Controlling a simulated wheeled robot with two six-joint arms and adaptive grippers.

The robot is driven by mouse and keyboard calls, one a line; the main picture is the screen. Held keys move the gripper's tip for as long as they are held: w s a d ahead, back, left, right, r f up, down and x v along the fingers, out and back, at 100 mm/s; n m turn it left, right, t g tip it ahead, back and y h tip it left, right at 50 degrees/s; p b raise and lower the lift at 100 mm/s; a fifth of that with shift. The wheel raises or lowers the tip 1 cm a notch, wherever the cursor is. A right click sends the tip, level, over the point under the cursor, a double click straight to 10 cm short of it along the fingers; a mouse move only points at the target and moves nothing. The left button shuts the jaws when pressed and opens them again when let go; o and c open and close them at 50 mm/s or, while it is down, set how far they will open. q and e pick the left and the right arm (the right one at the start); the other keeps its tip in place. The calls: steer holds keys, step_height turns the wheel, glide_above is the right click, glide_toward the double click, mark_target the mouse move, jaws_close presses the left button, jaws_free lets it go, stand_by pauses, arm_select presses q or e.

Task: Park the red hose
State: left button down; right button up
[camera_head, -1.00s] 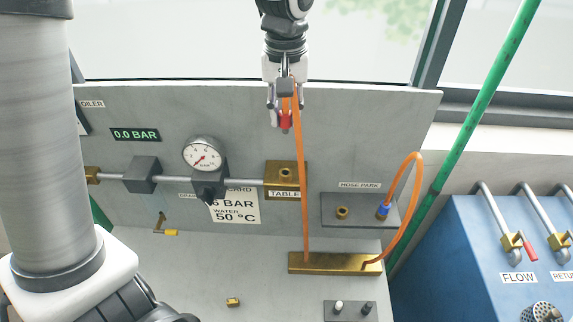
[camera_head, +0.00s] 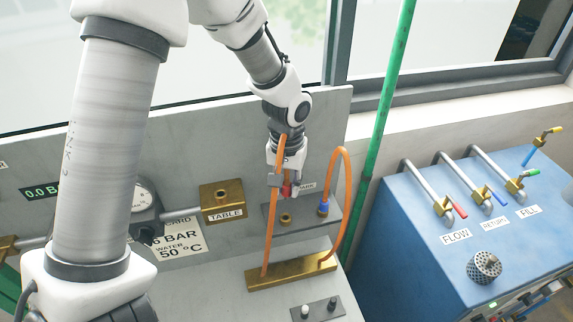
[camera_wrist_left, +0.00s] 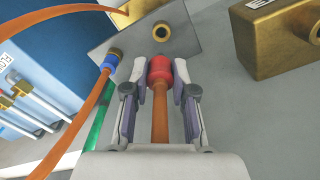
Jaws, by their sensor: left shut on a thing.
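My left gripper (camera_head: 281,187) is shut on the red hose end (camera_head: 288,190), a red coupling on an orange hose. In the left wrist view the red coupling (camera_wrist_left: 160,70) sits between the fingers, with the orange hose running back toward the palm. The hose park plate (camera_head: 271,224) is just below and behind the gripper in the head view. Its empty brass port (camera_head: 285,219) shows beyond the coupling in the left wrist view (camera_wrist_left: 161,31), apart from it. The blue hose end (camera_head: 323,208) stands on the plate's other port. My right gripper is not in view.
A brass block (camera_head: 262,279) below the plate holds both orange hoses. The brass TABLE block (camera_head: 221,190) is to the left. A small plate (camera_head: 318,311) with two pegs lies in front. A blue unit (camera_head: 440,240) with valves stands right, past a green pipe (camera_head: 388,110).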

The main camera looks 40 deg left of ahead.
mark_target(285, 195)
arm_select(q)
steer(key=shift+s, duration=0.3)
step_height(285, 195, down, 5)
steer(key=b, duration=0.3)
steer(key=shift+f+b, duration=0.15)
steer(key=shift+b, duration=0.25)
steer(key=shift+w+f, duration=0.1)
steer(key=shift+f, duration=0.15)
steer(key=shift+r+p, duration=0.1)
steer(key=shift+p, duration=0.25)
stand_by(1.0)
steer(key=shift+f+b, duration=0.95)
steer(key=shift+f, duration=0.6)
steer(key=c, duration=0.9)
jaws_free()
steer(key=shift+o, duration=0.2)
